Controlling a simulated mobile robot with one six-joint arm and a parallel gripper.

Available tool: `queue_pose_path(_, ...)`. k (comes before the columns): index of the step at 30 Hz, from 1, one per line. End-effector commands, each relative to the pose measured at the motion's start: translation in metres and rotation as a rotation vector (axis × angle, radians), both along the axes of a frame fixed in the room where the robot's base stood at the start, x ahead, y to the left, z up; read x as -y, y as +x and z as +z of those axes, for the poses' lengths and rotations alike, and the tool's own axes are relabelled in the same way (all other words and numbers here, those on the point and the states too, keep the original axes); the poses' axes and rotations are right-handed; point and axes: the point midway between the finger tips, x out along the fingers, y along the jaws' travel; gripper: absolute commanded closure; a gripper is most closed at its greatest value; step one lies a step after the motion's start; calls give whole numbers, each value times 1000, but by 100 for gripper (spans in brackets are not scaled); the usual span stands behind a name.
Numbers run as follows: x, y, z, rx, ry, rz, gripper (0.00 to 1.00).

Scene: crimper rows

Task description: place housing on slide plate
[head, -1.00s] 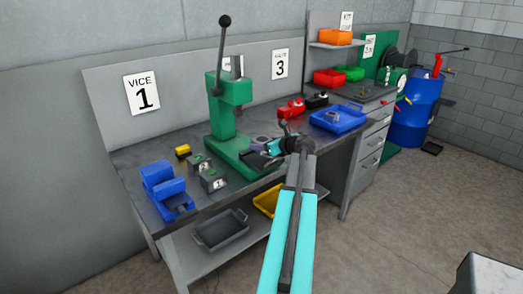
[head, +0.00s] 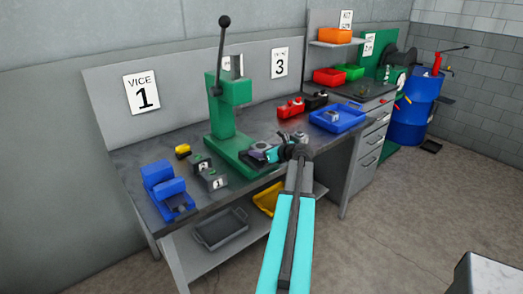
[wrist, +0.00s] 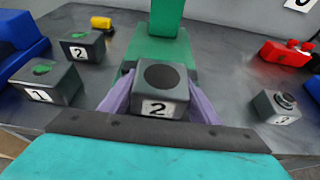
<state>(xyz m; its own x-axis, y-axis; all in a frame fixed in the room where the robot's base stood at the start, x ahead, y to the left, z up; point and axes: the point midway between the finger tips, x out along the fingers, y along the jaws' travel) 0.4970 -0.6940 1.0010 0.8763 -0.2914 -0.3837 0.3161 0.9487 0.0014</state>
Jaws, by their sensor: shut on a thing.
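My gripper (wrist: 160,100) is shut on a grey block-shaped housing (wrist: 160,84) marked 2, with a dark round recess in its top. Its purple fingers press on the left and right sides. In the head view my gripper (head: 271,154) is at the front of the green press (head: 230,110), with the housing (head: 258,147) over the front of its base. The housing looks upright. The press's green base (wrist: 160,52) shows just behind it in the wrist view. I cannot make out the slide plate, nor whether the housing's underside touches anything.
Blocks marked 1 (wrist: 48,82) and 2 (wrist: 82,46), with green on top, stand left of the press. A blue vice (head: 166,186) is at the bench's left end. A grey block (wrist: 277,106), red block (head: 290,108) and blue tray (head: 338,119) are to the right.

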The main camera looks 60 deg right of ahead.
Motion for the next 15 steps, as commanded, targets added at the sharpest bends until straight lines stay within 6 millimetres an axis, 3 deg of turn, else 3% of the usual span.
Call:
queue_pose_path(13,1,0,-2,3,-1,-1,89)
queue_pose_path(14,0,0,-3,1,-1,-1,41)
queue_pose_path(15,0,0,-3,1,-1,-1,34)
